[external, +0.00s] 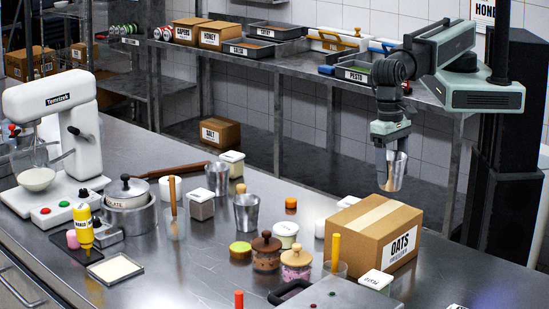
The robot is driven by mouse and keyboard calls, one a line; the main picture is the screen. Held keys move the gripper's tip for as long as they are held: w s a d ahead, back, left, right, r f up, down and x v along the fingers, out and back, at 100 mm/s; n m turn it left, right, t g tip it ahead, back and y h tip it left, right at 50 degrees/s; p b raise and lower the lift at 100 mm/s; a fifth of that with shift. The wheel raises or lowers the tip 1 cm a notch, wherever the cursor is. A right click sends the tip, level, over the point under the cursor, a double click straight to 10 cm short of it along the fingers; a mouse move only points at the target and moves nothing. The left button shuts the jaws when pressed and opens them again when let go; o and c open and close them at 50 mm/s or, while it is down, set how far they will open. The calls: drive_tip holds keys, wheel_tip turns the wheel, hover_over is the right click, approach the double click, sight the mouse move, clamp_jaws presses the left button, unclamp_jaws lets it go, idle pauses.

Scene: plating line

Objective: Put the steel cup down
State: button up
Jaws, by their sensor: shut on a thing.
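My gripper (385,160) points down at the right of the external view, with its fingers on a steel cup (397,174). The cup is a shiny tapered metal tumbler, held in the air above and behind the OATS box and near the shelf's front. Its bottom touches nothing that I can see. Two similar steel cups stand on the counter, one near the middle (246,213) and one behind it to the left (217,178).
The OATS box (361,233) stands on the steel counter (484,268) below my gripper. Jars with knobbed lids (266,252), small containers and a pot (127,193) crowd the middle. A mixer (50,130) stands left. A wall shelf (300,66) holds labelled trays. Counter right of the box looks mostly clear.

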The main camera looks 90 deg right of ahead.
drive_tip(key=w+a, duration=0.1)
drive_tip(key=a, duration=0.1)
drive_tip(key=w+a, duration=0.1)
drive_tip(key=a, duration=0.1)
drive_tip(key=w+a, duration=0.1)
drive_tip(key=w, duration=0.1)
drive_tip(key=shift+w+a+f, duration=0.1)
drive_tip(key=shift+a+f, duration=0.2)
drive_tip(key=shift+a, duration=0.1)
wheel_tip(320, 180, down, 4)
drive_tip(key=b, duration=0.4)
drive_tip(key=shift+w+a, duration=0.1)
drive_tip(key=shift+a, duration=0.05)
drive_tip(key=shift+c, duration=0.2)
drive_tip(key=shift+o, duration=0.2)
drive_tip(key=shift+r, duration=0.2)
drive_tip(key=shift+f, duration=0.15)
drive_tip(key=shift+c, duration=0.2)
drive_tip(key=o, duration=1.4)
drive_tip(key=shift+o, duration=0.2)
wheel_tip(320, 180, up, 12)
drive_tip(key=d+p, duration=0.1)
drive_tip(key=p, duration=1.1)
drive_tip(key=shift+w, duration=0.45)
